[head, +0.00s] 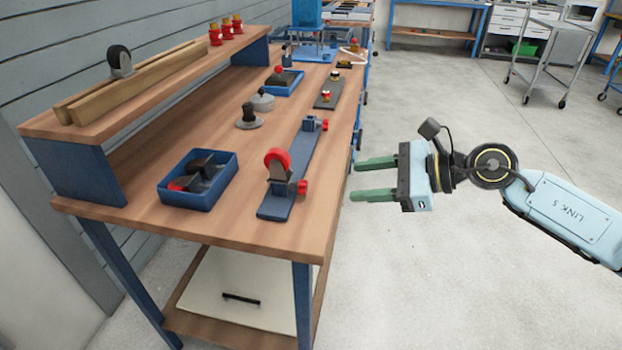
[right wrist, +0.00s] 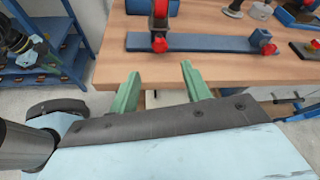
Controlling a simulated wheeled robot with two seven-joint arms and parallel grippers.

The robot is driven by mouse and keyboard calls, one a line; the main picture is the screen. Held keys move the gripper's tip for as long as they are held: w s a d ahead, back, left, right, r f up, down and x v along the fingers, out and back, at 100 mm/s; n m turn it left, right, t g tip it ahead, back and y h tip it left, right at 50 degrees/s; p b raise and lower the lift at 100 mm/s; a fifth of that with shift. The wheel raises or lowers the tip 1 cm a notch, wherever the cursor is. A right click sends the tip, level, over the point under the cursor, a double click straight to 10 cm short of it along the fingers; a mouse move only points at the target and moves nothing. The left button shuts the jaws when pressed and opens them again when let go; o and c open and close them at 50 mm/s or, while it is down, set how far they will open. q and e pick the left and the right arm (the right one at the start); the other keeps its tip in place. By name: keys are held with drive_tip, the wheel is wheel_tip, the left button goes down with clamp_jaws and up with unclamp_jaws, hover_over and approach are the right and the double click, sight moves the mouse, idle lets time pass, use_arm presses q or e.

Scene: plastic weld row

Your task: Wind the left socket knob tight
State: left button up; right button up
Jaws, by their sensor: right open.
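A blue bar fixture (head: 300,158) lies along the bench's right side; it also shows in the right wrist view (right wrist: 205,41). Its near socket holds an upright red wheel (head: 278,160) and has a red knob (head: 302,187) on its side. In the right wrist view this is the left socket, with its red knob (right wrist: 160,45) facing me. The other socket (head: 311,124) has a red knob (head: 325,125) and looks empty. My right gripper (head: 355,180) is open and empty, beside the bench edge, apart from the knob.
A blue bin (head: 230,183) with dark and red parts stands left of the fixture. A castor (head: 248,118) and a grey lidded part (head: 262,101) stand behind it. A raised shelf (head: 45,128) runs along the wall.

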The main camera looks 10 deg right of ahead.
sight(307, 186)
drive_tip(key=x, duration=0.6)
drive_tip(key=shift+b, duration=0.4)
drive_tip(key=x, duration=0.4)
drive_tip(key=shift+f+b, duration=0.1)
drive_tip(key=shift+b, duration=0.3)
use_arm(q)
drive_tip(key=shift+w+d+r+t+h, duration=0.15)
drive_tip(key=shift+w+d+r+t, duration=0.2)
drive_tip(key=shift+w+r+t, duration=0.2)
drive_tip(key=shift+w+d+r+t+h, duration=0.1)
drive_tip(key=shift+w+d+r+t, duration=0.3)
drive_tip(key=shift+w+r, duration=0.25)
drive_tip(key=shift+w+d+r+t+h, duration=0.15)
drive_tip(key=shift+w+d+r+t, duration=0.15)
drive_tip(key=shift+w+r+t, duration=0.3)
use_arm(e)
drive_tip(key=shift+w+a+f, duration=0.2)
drive_tip(key=shift+w+a, duration=0.05)
drive_tip(key=shift+a, duration=0.2)
use_arm(q)
drive_tip(key=shift+f, duration=0.1)
use_arm(e)
drive_tip(key=shift+c, duration=0.3)
drive_tip(key=c, duration=0.9)
